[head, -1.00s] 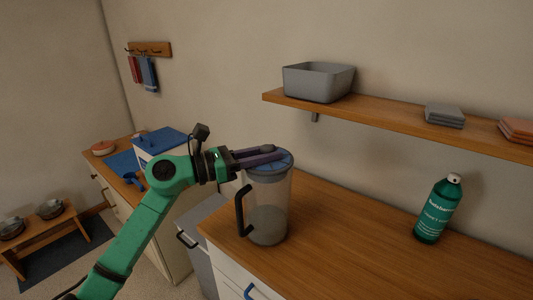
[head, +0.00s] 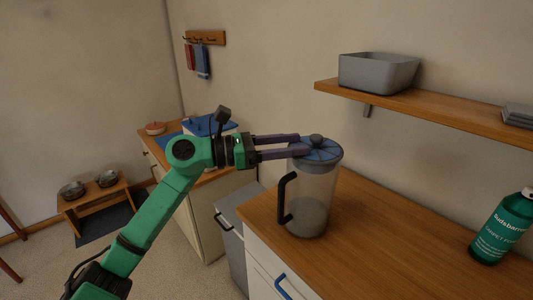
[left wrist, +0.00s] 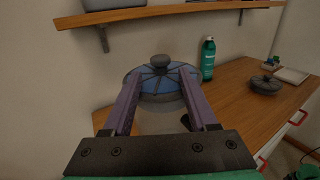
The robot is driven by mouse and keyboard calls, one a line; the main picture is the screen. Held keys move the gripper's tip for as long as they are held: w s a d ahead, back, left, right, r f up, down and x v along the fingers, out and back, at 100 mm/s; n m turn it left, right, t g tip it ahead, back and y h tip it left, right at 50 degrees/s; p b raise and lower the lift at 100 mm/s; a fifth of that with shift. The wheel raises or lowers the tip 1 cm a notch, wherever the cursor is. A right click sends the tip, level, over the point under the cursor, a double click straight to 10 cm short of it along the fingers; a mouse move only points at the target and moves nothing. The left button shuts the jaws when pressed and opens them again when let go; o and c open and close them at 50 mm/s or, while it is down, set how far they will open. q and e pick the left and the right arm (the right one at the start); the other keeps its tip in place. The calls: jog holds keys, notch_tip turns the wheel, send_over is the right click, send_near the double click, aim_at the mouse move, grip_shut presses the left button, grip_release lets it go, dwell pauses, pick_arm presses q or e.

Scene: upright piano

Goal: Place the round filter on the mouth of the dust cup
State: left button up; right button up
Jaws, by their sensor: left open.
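The round filter (head: 322,152) is blue with grey ribs and a dark centre knob. It sits level on the mouth of the clear dust cup (head: 312,200), which stands upright on the wooden counter with its black handle to the left. The filter also shows in the left wrist view (left wrist: 158,84), with the cup below it partly hidden. My left gripper (head: 304,145) is open at the filter's left edge. Its two purple fingers are apart, pointing toward the knob without closing on it. My right gripper is in neither view.
A green bottle (head: 503,228) stands on the counter to the right. A wall shelf (head: 430,102) holding a grey bin (head: 378,73) is above. In the left wrist view, a grey round lid (left wrist: 265,85) lies on the counter.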

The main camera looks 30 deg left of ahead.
pick_arm(q)
jog(key=b+v, duration=0.2)
jog(key=v, duration=0.4)
jog(key=shift+s+a, duration=0.15)
jog(key=shift+s, duration=0.1)
